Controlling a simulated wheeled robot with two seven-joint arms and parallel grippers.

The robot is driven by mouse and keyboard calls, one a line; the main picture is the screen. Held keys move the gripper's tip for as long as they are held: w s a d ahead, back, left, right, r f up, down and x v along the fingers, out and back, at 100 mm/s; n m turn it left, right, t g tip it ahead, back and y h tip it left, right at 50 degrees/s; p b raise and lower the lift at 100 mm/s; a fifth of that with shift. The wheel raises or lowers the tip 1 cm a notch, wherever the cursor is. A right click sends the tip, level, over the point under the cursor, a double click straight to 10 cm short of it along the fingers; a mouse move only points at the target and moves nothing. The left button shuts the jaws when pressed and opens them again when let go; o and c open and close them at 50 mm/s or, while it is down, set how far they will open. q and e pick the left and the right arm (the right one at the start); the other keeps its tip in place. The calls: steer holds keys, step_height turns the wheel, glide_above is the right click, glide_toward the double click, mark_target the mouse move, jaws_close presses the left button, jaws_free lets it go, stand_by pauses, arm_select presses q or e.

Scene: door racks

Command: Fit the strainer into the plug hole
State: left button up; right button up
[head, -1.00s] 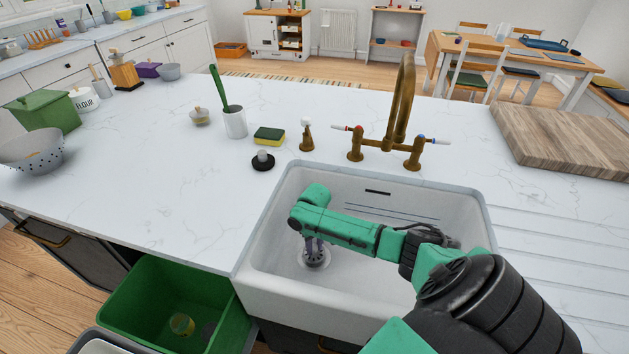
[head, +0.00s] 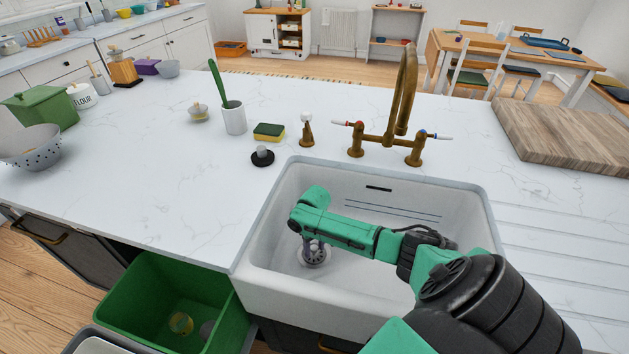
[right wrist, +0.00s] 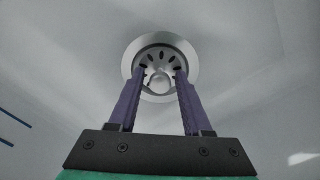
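The strainer (right wrist: 158,62) is a grey metal disc with dark slots and a round central knob (right wrist: 160,82). It sits inside the pale ring of the plug hole (right wrist: 190,60), roughly centred and looking level in the right wrist view. In the head view the strainer (head: 314,258) is at the left of the white sink's floor. My right gripper (right wrist: 160,73) has its two purple fingers apart, one on each side of the knob, with nothing held between them. In the head view the right gripper (head: 308,246) is just above the strainer, partly hidden by my wrist. My left gripper is out of view.
The white sink (head: 255,285) has walls around my right arm. A brass tap (head: 402,110) stands behind it. A black plug (head: 262,157), a sponge (head: 269,132) and a brush cup (head: 234,120) stand on the counter. A green bin (head: 150,290) is open below left.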

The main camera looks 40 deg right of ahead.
mark_target(315, 248)
steer(key=shift+o, duration=0.3)
step_height(315, 248, up, 15)
steer(key=shift+f+p, duration=0.2)
steer(key=shift+p, duration=0.25)
